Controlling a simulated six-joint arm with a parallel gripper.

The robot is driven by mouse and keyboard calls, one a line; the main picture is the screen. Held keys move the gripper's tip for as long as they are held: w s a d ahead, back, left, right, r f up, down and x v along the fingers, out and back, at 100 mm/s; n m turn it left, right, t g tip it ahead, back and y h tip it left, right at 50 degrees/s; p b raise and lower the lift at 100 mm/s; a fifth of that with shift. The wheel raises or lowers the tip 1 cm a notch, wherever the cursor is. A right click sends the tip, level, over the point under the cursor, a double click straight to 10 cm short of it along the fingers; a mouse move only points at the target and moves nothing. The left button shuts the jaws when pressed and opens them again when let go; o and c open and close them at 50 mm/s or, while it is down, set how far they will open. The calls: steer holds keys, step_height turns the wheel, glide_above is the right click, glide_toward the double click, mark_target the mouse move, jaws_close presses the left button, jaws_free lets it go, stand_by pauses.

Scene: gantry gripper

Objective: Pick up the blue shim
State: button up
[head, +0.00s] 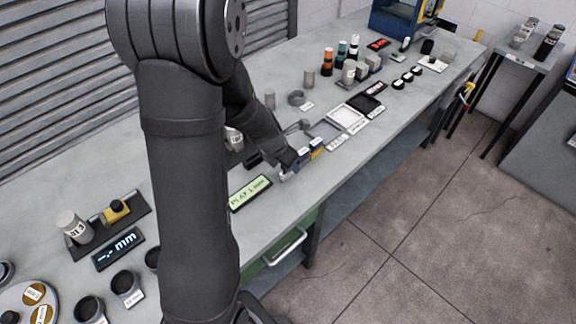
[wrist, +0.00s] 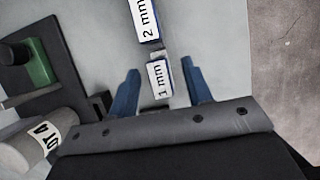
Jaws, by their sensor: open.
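In the wrist view, a small block with dark blue edges and a white "1 mm" label (wrist: 160,79) lies between the two blue fingers of my gripper (wrist: 160,70). My gripper is open, with a visible gap on each side of this block. A second blue-edged block labelled "2 mm" (wrist: 145,20) lies just beyond it, nearly end to end. My arm hides part of this spot.
A lit sign reading "PLAY 1 mm" (head: 250,193) lies close by on the bench (head: 272,218). A white-framed tray (head: 346,118) is farther along. The bench edge is close on the right.

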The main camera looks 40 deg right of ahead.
steer(key=shift+d+f, duration=0.1)
steer(key=shift+f, duration=0.2)
steer(key=shift+c, duration=0.3)
jaws_close()
steer(key=shift+r, duration=0.15)
